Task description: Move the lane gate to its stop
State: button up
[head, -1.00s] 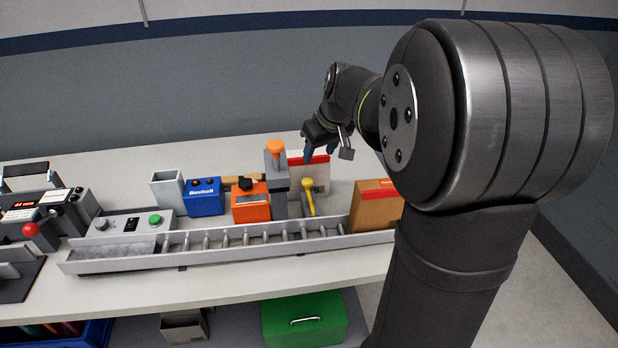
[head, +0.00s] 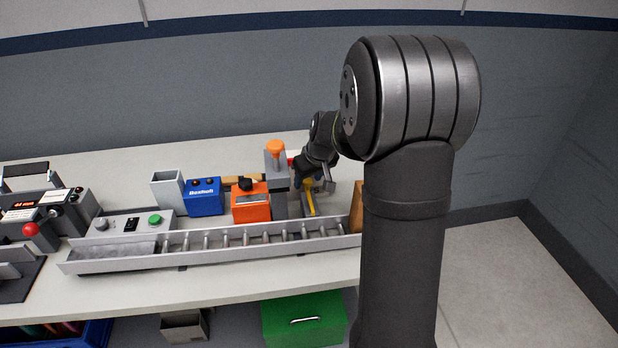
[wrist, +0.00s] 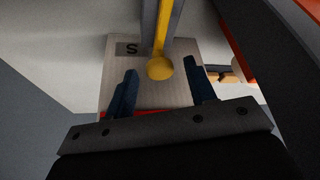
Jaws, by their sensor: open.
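The lane gate's yellow lever (head: 309,196) stands behind the roller lane, beside a grey post with an orange top. In the wrist view the yellow bar ends in a round knob (wrist: 160,68), over a pale plate marked S (wrist: 115,75). My gripper (head: 311,181) is at the lever, partly hidden by my arm. In the wrist view my gripper (wrist: 159,71) is open, its two blue fingers on either side of the knob. I cannot tell whether they touch it or how deep they reach.
The roller lane (head: 215,250) runs along the bench front. A grey post (head: 278,185), an orange box (head: 250,207) and a blue box (head: 204,197) stand left of the lever. A brown box (head: 356,208) at right is partly hidden by my arm.

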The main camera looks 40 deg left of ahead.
aim_at(310, 205)
jog(key=shift+c, duration=0.4)
jog(key=c, duration=0.9)
jog(key=s+d, duration=0.4)
jog(key=shift+s+d, duration=0.65)
jog(key=o, duration=1)
jog(key=v, duration=1.7)
jog(key=shift+s+d+r, duration=0.15)
jog(key=shift+d, duration=0.05)
